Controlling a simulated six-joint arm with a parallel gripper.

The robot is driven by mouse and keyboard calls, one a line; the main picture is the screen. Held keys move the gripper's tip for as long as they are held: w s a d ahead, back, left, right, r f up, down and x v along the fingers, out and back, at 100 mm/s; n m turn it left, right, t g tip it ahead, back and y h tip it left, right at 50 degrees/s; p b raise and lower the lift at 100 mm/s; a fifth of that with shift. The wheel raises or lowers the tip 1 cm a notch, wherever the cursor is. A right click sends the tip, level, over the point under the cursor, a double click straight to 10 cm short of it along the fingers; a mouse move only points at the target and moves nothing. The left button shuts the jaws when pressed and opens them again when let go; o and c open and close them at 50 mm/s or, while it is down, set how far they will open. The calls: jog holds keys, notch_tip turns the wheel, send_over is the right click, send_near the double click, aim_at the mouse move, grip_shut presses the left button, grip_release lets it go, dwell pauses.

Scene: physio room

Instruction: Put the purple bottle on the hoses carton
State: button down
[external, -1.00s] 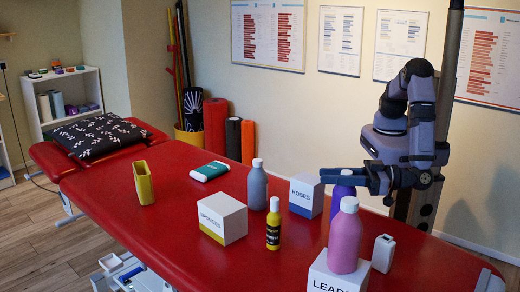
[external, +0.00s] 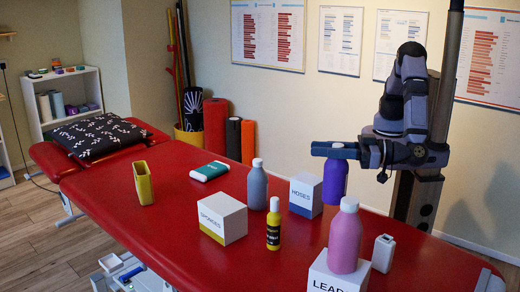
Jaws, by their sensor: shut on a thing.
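The purple bottle (external: 335,184) is held upright by my gripper (external: 335,151), which is shut on its upper part. The bottle hangs just right of the hoses carton, and its lower part shows beside the carton. The hoses carton (external: 305,195), white with a blue lower band and the word HOSES, stands on the red table. Its top is bare.
A pink bottle (external: 345,237) stands on the leads carton (external: 330,279). A grey bottle (external: 257,186), a yellow bottle (external: 273,230) and the sponges carton (external: 222,220) stand to the left. A white container (external: 383,253) is at right. The red table (external: 180,250) is clear at front left.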

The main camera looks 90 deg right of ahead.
jog(key=w+d+r+m+g+h, duration=0.1)
jog(key=w+d+r+m+h, duration=0.3)
jog(key=d+r, duration=0.9)
notch_tip(320, 180, down, 12)
jog(key=d+n+y, duration=0.1)
jog(key=shift+w+d+n, duration=0.15)
jog(key=shift+w+n, duration=0.1)
jog(key=shift+n, duration=0.15)
jog(key=shift+f+b, duration=0.25)
jog(key=shift+b, duration=0.1)
jog(key=c, duration=1.5)
grip_release()
jog(key=shift+o, duration=0.2)
